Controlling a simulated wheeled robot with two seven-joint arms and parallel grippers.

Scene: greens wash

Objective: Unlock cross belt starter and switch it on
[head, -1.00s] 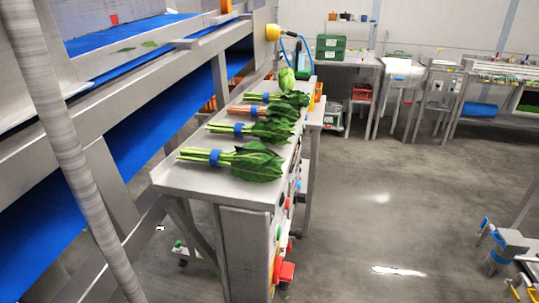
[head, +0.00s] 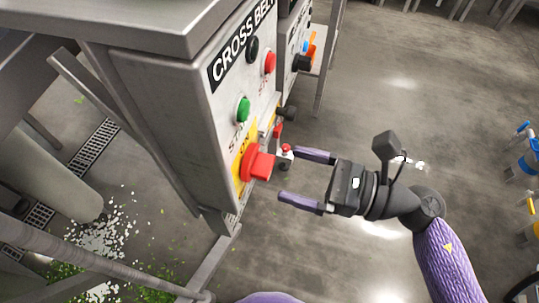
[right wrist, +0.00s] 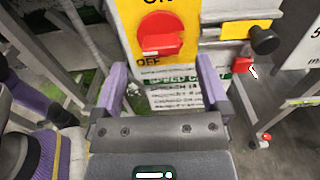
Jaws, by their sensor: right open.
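The cross belt starter (head: 185,100) is a grey metal box lettered "CROSS BEL". Its face has a black knob (head: 252,49), a red button (head: 269,63), a green button (head: 243,109) and a red rotary handle (head: 257,164) on a yellow plate. In the right wrist view the red handle (right wrist: 160,36) sits between "ON" above and "OFF" below; I cannot tell its exact setting. A black knob (right wrist: 263,40) and a small red piece (right wrist: 243,63) are to its right; whether that is a lock is unclear. My right gripper (head: 290,174) is open and empty, its purple fingers short of the handle.
A second panel (head: 296,45) with its own knobs stands just behind. A steel tabletop (head: 140,15) overhangs the starter. Table legs and a low rail stand below. Spilled green and white scraps lie lower left.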

